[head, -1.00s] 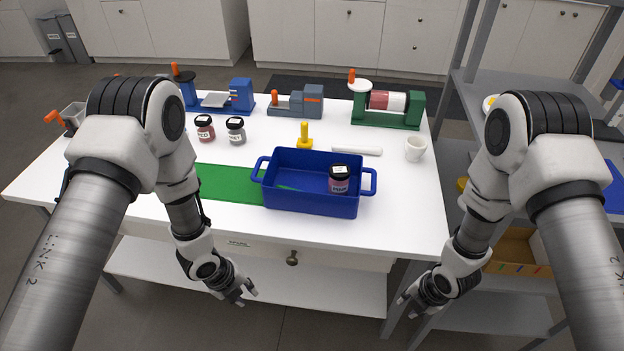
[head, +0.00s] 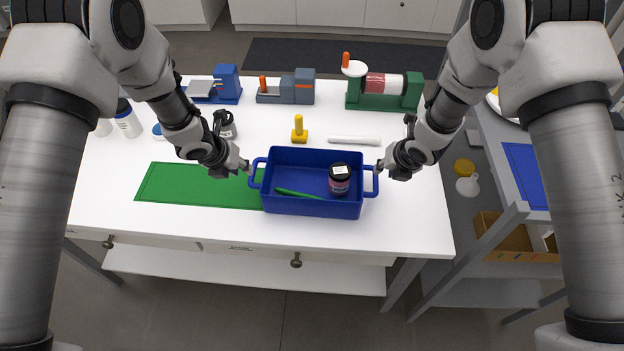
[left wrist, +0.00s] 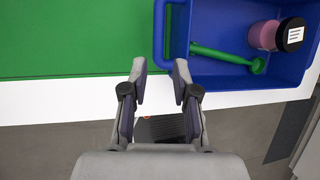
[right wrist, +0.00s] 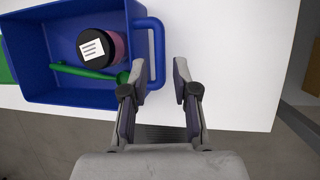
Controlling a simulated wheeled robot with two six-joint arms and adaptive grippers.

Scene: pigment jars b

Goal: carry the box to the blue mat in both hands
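The blue box (head: 312,208) stands upright on the white table with its left end by the green mat. A dark-lidded jar (head: 340,180) and a green tool (head: 298,194) lie inside it. My left gripper (head: 247,168) is open at the box's left handle (left wrist: 160,35); the handle lies just beyond the gap between its fingertips (left wrist: 159,66). My right gripper (head: 380,167) is open at the right handle (right wrist: 157,50), which lies toward its left finger. Neither gripper is closed on a handle. The blue mat (head: 530,174) lies on the grey shelf unit at the right.
The green mat (head: 190,187) lies left of the box. A yellow-handled stamp (head: 299,130) and a white rod (head: 354,140) lie behind it. Several machines line the table's back, including a green one (head: 385,100). A gap separates table and shelf. The table front is clear.

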